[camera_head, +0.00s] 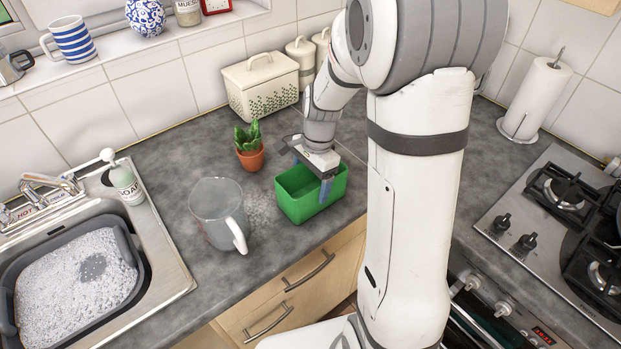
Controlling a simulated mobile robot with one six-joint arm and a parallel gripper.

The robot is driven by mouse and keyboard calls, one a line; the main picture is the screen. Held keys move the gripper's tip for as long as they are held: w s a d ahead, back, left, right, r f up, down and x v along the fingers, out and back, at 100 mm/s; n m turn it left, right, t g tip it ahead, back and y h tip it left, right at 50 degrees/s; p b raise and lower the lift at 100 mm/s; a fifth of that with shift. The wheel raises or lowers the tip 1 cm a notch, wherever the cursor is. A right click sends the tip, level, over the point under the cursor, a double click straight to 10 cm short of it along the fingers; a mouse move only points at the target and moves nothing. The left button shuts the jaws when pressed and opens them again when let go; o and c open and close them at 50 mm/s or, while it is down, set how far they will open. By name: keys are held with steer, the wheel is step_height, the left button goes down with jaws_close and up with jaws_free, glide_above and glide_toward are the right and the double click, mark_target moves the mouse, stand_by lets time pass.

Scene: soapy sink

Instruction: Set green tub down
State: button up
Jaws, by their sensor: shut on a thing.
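The green tub (298,209) is a small open rectangular box, upright near the front edge of the grey worktop. My gripper (325,180) is at the tub's right end, pointing down, and is shut on the tub's wall. A blue finger shows against the tub's right side; the other finger is mostly hidden. The inside of the tub that I can see looks empty. From this view I cannot tell whether its base touches the worktop.
A clear jug (213,208) stands left of the tub. A potted plant (250,150) and a cream bread bin (260,88) stand behind. The sink (160,255) with a soapy basin (75,275) is at left, the hob (560,215) at right. Bare worktop (170,160) lies behind the jug.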

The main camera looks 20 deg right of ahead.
steer(key=o, duration=0.5)
steer(key=shift+f, duration=0.15)
steer(key=o, duration=0.4)
steer(key=shift+o, duration=0.2)
steer(key=shift+r, duration=0.2)
step_height(320, 180, up, 11)
steer(key=d, duration=0.2)
steer(key=s+a+r+n+t+h, duration=0.1)
steer(key=s+n+t, duration=0.3)
steer(key=s+n, duration=0.9)
steer(key=s+r, duration=0.1)
steer(key=s, duration=0.2)
steer(key=shift+a+r+h+b, duration=0.15)
steer(key=shift+a+h+b, duration=0.15)
steer(key=shift+a, duration=0.1)
